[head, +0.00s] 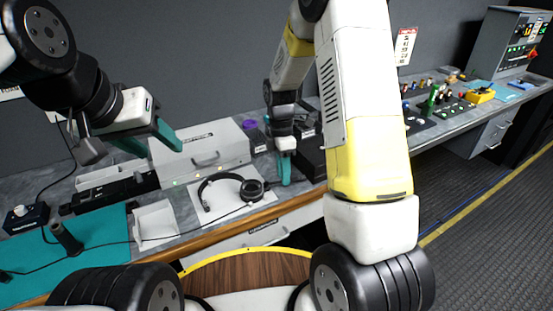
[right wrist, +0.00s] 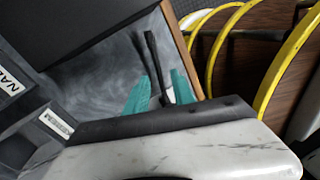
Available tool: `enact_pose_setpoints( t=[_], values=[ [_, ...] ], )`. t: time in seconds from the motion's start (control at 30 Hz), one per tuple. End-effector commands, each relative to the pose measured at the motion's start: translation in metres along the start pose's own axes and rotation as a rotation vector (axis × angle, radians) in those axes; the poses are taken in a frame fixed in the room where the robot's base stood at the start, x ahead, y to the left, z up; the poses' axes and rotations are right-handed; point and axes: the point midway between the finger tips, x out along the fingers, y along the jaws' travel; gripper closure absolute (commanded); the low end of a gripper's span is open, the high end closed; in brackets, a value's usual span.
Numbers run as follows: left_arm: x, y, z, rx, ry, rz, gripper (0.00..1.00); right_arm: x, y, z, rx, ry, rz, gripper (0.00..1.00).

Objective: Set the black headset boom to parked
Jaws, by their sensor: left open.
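The black headset (head: 221,188) lies on a white mat (head: 215,209) on the counter, its headband arched to the left and an ear cup at the right. Its thin black boom (right wrist: 154,62) shows in the right wrist view, running between the teal fingers of my right gripper (right wrist: 160,85), with a small gap seeming to remain on each side. In the head view my right gripper (head: 285,170) points down beside the right ear cup, and the boom there is hard to make out. My left gripper (head: 152,137) is open and empty, above the counter at the left.
A light grey case (head: 200,150) stands behind the headset. A dark box (head: 312,160) is right of my right gripper. The wooden counter edge (head: 225,228) runs in front.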

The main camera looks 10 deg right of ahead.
Motion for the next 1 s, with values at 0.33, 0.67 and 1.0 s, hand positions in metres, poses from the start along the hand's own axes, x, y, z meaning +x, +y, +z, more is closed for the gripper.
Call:
enact_pose_setpoints(
  t=[0.33,0.67,1.0],
  values=[
    [0.0000,0.0000,0.0000,0.000,0.000,0.000,0.49,0.0007,0.0000,0.0001,0.001,0.000,0.000,0.92],
    [0.0000,0.0000,0.0000,0.000,0.000,0.000,0.49,0.0005,0.0001,0.0001,0.001,0.000,0.001,1.00],
    [0.0000,0.0000,0.0000,0.000,0.000,0.000,0.49,0.0004,0.0001,0.0001,0.001,0.000,0.001,1.00]
  ],
)
